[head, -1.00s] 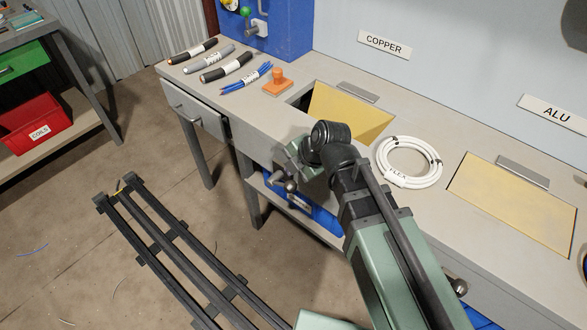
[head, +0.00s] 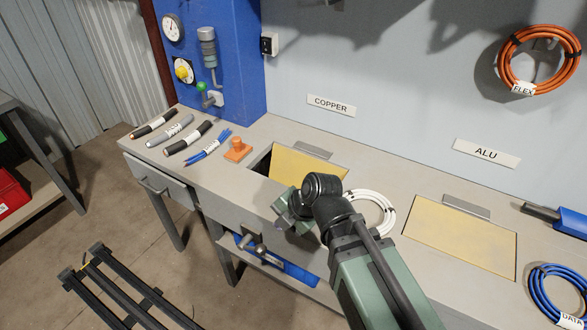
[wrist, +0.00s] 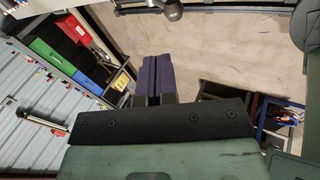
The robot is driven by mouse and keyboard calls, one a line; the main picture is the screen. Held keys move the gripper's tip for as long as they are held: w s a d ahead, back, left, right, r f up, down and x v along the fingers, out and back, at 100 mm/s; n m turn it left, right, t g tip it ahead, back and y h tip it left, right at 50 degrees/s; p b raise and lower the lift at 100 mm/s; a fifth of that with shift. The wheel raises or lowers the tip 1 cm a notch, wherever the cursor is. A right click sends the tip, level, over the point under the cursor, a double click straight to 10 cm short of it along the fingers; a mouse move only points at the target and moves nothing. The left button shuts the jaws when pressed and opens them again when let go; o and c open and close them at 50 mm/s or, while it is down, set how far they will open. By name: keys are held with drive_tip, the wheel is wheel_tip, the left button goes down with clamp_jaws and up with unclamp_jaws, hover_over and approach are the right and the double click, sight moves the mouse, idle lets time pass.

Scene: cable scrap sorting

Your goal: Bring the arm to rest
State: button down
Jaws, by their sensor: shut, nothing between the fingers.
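My gripper (wrist: 153,78) shows in the wrist view as two dark purple fingers side by side, shut with nothing held. Beyond the fingers is bare floor. In the head view my arm (head: 365,275) reaches from the lower right towards the bench. Its wrist (head: 322,187) is in front of the copper hatch; the fingers cannot be made out clearly there.
The bench (head: 385,250) carries several cable pieces, an orange stamp-like block (head: 238,150), the copper hatch (head: 308,162), a white coil (head: 374,212), the alu hatch (head: 460,235) and a blue coil (head: 557,298). A dark rail frame (head: 115,290) lies on the floor, left.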

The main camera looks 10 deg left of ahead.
drive_tip(key=d+r+m+h+p, duration=0.2)
drive_tip(key=d+m+h+p, duration=0.1)
drive_tip(key=d+m, duration=1)
drive_tip(key=d+r+m+g+h+p, duration=0.1)
drive_tip(key=d+r+m+h+p, duration=0.1)
drive_tip(key=d+m, duration=1.1)
drive_tip(key=m+h+p, duration=0.1)
drive_tip(key=m+p, duration=0.1)
drive_tip(key=m, duration=0.2)
drive_tip(key=shift+w+d+r+g, duration=0.25)
drive_tip(key=shift+w+d+g, duration=0.05)
drive_tip(key=shift+d, duration=0.1)
